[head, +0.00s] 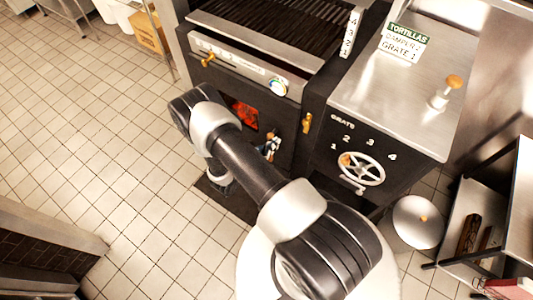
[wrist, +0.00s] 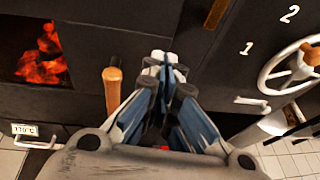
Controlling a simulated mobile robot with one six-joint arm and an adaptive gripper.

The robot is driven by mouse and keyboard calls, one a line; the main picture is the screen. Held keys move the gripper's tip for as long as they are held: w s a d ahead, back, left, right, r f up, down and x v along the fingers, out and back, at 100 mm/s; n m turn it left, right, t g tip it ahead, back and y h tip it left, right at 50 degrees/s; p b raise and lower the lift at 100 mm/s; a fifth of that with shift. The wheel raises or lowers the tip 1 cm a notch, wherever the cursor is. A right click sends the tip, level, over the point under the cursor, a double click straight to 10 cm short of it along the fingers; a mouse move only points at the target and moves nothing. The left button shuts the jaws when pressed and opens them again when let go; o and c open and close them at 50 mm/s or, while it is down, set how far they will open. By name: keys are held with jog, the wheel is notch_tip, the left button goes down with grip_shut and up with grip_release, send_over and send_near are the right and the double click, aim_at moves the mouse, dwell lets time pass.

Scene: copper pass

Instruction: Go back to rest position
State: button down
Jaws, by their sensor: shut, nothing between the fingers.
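My gripper (wrist: 164,68) is shut and empty in the wrist view, its fingertips together in front of the dark grill front. In the head view my gripper (head: 268,150) shows small beside the grill, partly hidden by my arm. The arm reaches forward from the bottom of the picture and bends down in front of the grill. A wooden-handled lever (wrist: 112,88) stands just left of the fingers in the wrist view; I cannot tell whether they touch.
The grill (head: 270,40) has a glowing fire opening (head: 243,115). A lidded round bin (head: 418,222) and a shelf stand at right.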

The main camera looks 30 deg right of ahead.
jog(key=v, duration=0.5)
jog(key=shift+s+p, duration=0.35)
jog(key=shift+p, duration=0.05)
